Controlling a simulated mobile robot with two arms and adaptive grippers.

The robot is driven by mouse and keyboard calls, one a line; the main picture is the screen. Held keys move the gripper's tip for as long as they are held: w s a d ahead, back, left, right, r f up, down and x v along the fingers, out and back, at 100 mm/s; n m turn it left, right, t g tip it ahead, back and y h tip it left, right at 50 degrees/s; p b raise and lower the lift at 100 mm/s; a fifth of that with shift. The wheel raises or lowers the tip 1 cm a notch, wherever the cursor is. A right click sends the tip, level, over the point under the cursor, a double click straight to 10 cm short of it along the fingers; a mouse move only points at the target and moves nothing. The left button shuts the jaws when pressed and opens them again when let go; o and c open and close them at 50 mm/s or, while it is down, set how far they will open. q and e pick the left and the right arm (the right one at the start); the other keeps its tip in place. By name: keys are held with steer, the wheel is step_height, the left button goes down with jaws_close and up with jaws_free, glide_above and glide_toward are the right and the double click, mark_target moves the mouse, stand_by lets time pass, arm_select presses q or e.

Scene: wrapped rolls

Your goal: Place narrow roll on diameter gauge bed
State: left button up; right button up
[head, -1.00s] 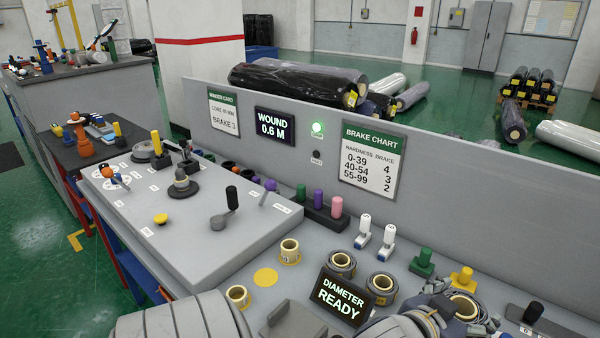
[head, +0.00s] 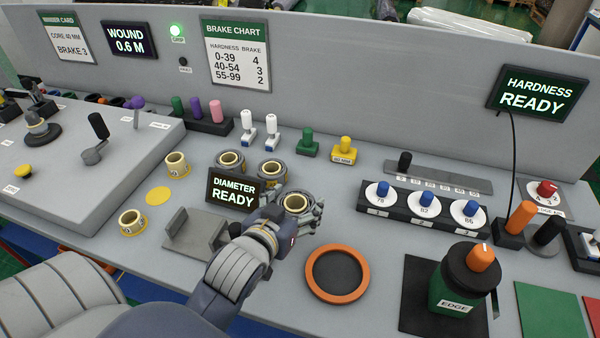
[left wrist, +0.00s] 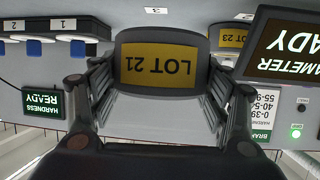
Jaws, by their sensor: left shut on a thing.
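My left gripper (head: 299,212) is shut on a roll labelled LOT 21 (head: 297,203), dark outside with a pale yellow core. The roll seems to be held above the table, right of the DIAMETER READY display (head: 234,191). In the left wrist view its yellow LOT 21 label (left wrist: 160,64) shows upside down between the fingers (left wrist: 160,95). The diameter gauge bed (head: 192,234), a grey cradle with upright sides, is left of my gripper and empty. Two similar rolls stand behind the display, one left (head: 230,160), one right (head: 272,170). My right gripper is not in view.
An orange-rimmed round pad (head: 337,275) lies right of my left wrist. A green EDGE device (head: 463,285) stands further right. Yellow cores (head: 177,164) (head: 132,222) stand left of the bed. A block with blue knobs (head: 420,208) is at right.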

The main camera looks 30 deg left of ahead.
arm_select(q)
steer(key=w+a, duration=0.1)
steer(key=w, duration=0.3)
steer(key=w+a+p, duration=0.1)
steer(key=w, duration=0.3)
steer(key=w+a+f, duration=0.1)
steer(key=w, duration=0.3)
steer(key=shift+w+a+f+p, duration=0.1)
steer(key=shift+w+a+p, duration=0.1)
steer(key=shift+p, duration=0.1)
steer(key=shift+f, duration=1.75)
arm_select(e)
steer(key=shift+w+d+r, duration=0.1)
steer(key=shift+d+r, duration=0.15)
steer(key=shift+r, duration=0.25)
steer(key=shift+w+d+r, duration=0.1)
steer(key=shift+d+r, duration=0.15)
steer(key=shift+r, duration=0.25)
arm_select(q)
steer(key=shift+f, duration=0.1)
steer(key=o, duration=0.9)
steer(key=shift+f, duration=0.1)
steer(key=shift+o, duration=0.3)
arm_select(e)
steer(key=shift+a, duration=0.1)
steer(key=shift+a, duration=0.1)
